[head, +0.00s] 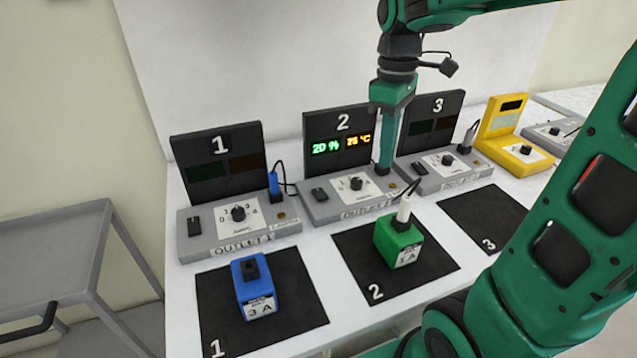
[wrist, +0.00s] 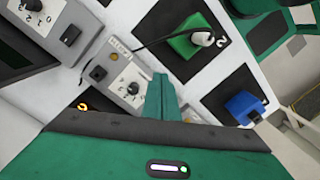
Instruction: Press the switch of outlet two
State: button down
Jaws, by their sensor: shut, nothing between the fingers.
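Outlet two (head: 345,210) is a grey box with a dial. Its black rocker switch (head: 319,195) is at the left end. The panel behind it, marked 2 (head: 343,147), shows lit "20 %" and an orange temperature reading. My gripper (head: 384,172) is shut and empty, pointing down. In the head view it overlaps the right end of outlet two, right of the dial and well right of the switch. In the wrist view my fingers (wrist: 161,88) are beside the dial (wrist: 132,88) of outlet two. The switch is not visible there, probably hidden behind the fingers.
Outlet one (head: 235,235) is left, outlet three (head: 445,175) right; their displays are dark. A blue block (head: 254,290) is on mat 1 and a green block (head: 398,245), with a cable, on mat 2. Mat 3 (head: 485,218) is bare. A yellow unit (head: 515,135) stands farther right.

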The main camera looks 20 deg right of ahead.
aim_at(320, 196)
jog(key=w+a+r+n, duration=0.2)
jog(key=w+a+n, duration=0.8)
jog(key=w+a, duration=0.1)
jog(key=shift+n+g, duration=0.3)
jog(key=shift+g, duration=0.1)
jog(key=shift+f, duration=0.15)
jog(key=f, duration=0.4)
jog(key=s+f, duration=0.1)
jog(key=f, duration=0.4)
jog(key=s+f, duration=0.1)
jog(key=f, duration=0.3)
jog(key=shift+f, duration=0.35)
